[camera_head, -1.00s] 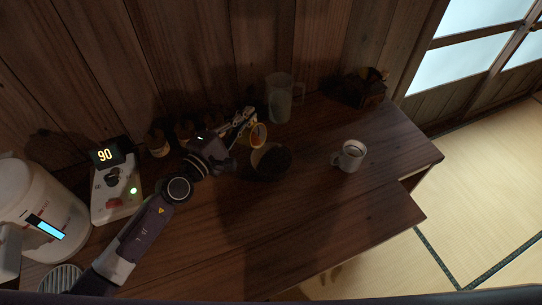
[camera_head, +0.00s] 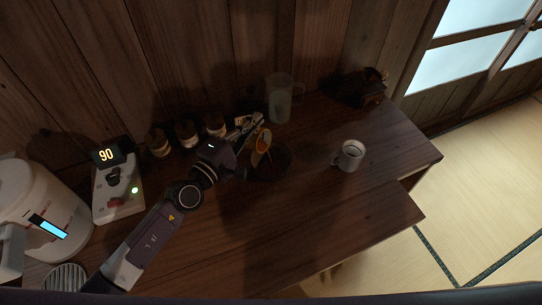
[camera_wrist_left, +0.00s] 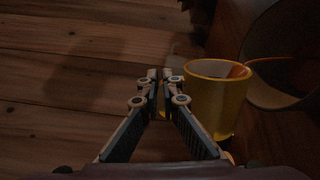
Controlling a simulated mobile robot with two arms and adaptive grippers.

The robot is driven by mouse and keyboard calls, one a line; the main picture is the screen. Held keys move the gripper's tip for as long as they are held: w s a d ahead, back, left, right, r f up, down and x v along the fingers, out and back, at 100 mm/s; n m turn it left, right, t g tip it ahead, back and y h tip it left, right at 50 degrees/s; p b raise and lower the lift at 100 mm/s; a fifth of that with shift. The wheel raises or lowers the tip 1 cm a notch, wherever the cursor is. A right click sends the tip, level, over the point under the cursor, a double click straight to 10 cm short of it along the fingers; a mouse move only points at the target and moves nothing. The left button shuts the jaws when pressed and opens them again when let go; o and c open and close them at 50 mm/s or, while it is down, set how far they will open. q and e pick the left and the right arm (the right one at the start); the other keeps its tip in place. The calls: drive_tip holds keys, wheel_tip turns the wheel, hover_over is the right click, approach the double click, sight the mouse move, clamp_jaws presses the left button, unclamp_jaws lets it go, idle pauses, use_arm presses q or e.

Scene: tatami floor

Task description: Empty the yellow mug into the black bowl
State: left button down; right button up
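The yellow mug (camera_head: 264,139) is tilted over the left side of the black bowl (camera_head: 278,168), its mouth toward the bowl. A thin orange stream runs from its rim into the bowl. The mug also shows in the left wrist view (camera_wrist_left: 215,105), beside the fingers, with the bowl (camera_wrist_left: 262,90) at the right. My left gripper (camera_head: 254,122) is shut on the mug at its handle side; the fingertips (camera_wrist_left: 162,85) are close together there, and the handle is mostly hidden. My right gripper is not in view.
A grey-white mug (camera_head: 349,156) with dark contents stands right of the bowl. A clear pitcher (camera_head: 280,101) stands behind. Several jars (camera_head: 187,134) line the wall. A scale-like device (camera_head: 117,190) and a white kettle (camera_head: 38,205) are at left. The table front is clear.

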use_arm(q)
drive_tip(key=shift+s+d+r+m+p, duration=0.2)
drive_tip(key=shift+s+d+m+p, duration=0.25)
drive_tip(key=shift+d+m+p, duration=0.3)
drive_tip(key=shift+s+d+r+m+p, duration=0.15)
drive_tip(key=shift+s+d+m+p, duration=0.35)
drive_tip(key=shift+m+p, duration=0.35)
idle(1.1)
